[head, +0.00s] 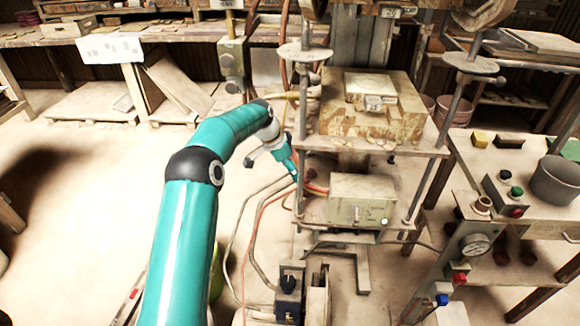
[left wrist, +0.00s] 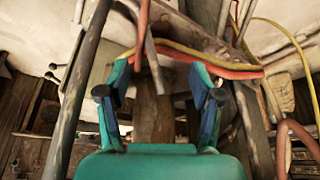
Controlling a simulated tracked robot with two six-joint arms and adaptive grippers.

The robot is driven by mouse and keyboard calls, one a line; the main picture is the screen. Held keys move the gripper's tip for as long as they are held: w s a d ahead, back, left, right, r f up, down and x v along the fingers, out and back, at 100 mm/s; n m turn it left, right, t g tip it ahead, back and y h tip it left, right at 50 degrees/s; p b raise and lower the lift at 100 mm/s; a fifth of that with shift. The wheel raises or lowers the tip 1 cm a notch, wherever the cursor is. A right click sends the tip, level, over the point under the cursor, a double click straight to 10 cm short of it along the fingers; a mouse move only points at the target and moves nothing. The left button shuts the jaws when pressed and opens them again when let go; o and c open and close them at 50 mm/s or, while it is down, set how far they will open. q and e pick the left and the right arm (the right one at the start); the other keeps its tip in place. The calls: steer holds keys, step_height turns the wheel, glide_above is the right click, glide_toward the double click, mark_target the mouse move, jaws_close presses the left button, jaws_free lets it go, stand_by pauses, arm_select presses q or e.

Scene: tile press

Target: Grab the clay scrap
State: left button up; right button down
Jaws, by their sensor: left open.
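My left gripper (head: 290,166) is at the left side of the tile press, beside its upright post and below the level of the press bed (head: 420,148). In the left wrist view its two fingers (left wrist: 160,68) are spread apart with nothing held between them. A clay-stained block (head: 370,118) sits on the press bed. My right gripper is in neither view.
Red and yellow hoses (left wrist: 250,70) cross just beyond the left fingers. A pale control box (head: 357,203) stands under the press bed. A side table (head: 520,160) at right holds a grey pot (head: 556,180) and coloured buttons. Open floor (head: 80,230) lies at left.

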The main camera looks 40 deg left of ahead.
mark_target(308, 192)
arm_select(q)
steer(key=p+x, duration=0.2)
steer(key=x, duration=0.9)
steer(key=shift+f, duration=0.3)
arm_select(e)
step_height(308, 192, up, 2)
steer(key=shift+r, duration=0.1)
